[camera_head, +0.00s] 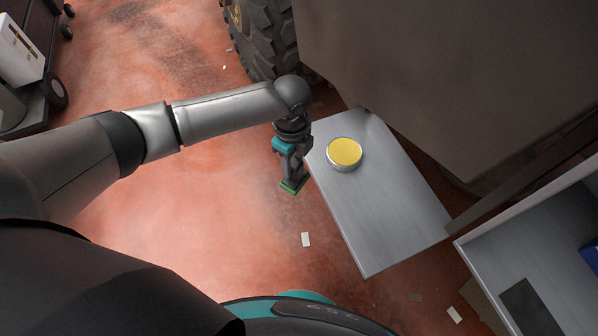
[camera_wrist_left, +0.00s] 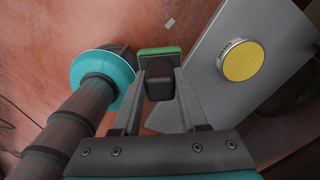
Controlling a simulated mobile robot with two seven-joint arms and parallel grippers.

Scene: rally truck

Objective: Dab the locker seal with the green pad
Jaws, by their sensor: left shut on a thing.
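My left gripper (camera_head: 292,172) hangs beside the left edge of a grey metal shelf, pointing down. It is shut on the dark grip of the green pad (camera_head: 290,187), whose green face shows at the bottom. In the left wrist view the green pad (camera_wrist_left: 160,51) sits beyond the fingertips, with its dark grip between the fingers. The pad is apart from the round tin with a yellow top (camera_head: 344,152), which stands on the shelf; the tin also shows in the left wrist view (camera_wrist_left: 242,61). I cannot make out the locker seal. My right gripper is not in view.
The metal shelf (camera_head: 390,205) is bare apart from the tin. An open grey compartment (camera_head: 545,232) at the right holds a dark flat piece and something blue. A truck tyre (camera_head: 262,40) and dark body panel (camera_head: 440,70) stand behind. Paper scraps lie on the red floor.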

